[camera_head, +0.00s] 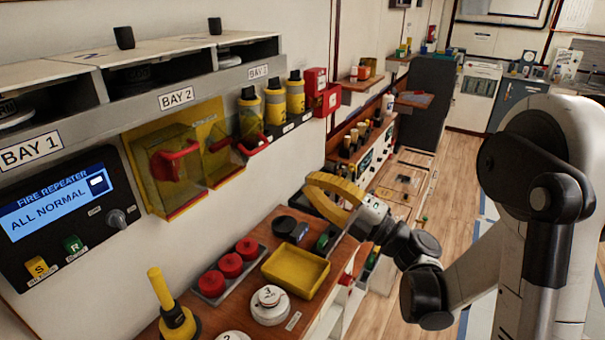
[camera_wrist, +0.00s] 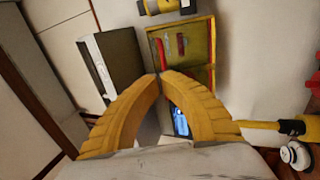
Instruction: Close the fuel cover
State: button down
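Clear yellow-framed covers with red handles hang on a yellow panel on the left wall. The left cover (camera_head: 160,190) is boxy and stands out from the wall. A second cover (camera_head: 222,168) beside it and a third (camera_head: 250,125) to its right also jut out. I cannot read which is the fuel cover. In the wrist view a yellow-framed cover (camera_wrist: 201,48) with a red handle lies beyond my fingertips. My gripper (camera_head: 309,184) is over the bench, right of the covers and apart from them. Its yellow fingers meet at the tips (camera_wrist: 160,76), with nothing between them.
The bench below holds a yellow tray (camera_head: 296,271), red knobs (camera_head: 230,265), white round detectors (camera_head: 270,304) and an upright yellow-handled tool (camera_head: 162,290). Yellow bottles (camera_head: 275,102) and a red box (camera_head: 316,82) are right of the covers. A fire repeater panel (camera_head: 65,215) is at left.

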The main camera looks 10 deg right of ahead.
jog(key=b, duration=0.1)
send_near(240, 124)
jog(key=shift+w+a+f, duration=0.75)
jog(key=shift+a+f, duration=0.15)
jog(key=shift+f, duration=0.1)
jog(key=shift+r, duration=0.1)
jog(key=r+p, duration=0.1)
jog(key=p, duration=0.1)
jog(key=w+a+r+g+h+p, duration=0.1)
jog(key=p, duration=0.1)
jog(key=shift+w+a+r+h, duration=0.15)
jog(key=shift+a+r+h, duration=0.1)
jog(key=shift+a+h, duration=0.05)
jog(key=shift+g+h, duration=0.3)
jog(key=w+a+r+p, duration=0.2)
jog(key=a, duration=0.1)
jog(key=shift+w, duration=0.15)
jog(key=shift+x, duration=0.85)
jog(key=shift+r, duration=0.25)
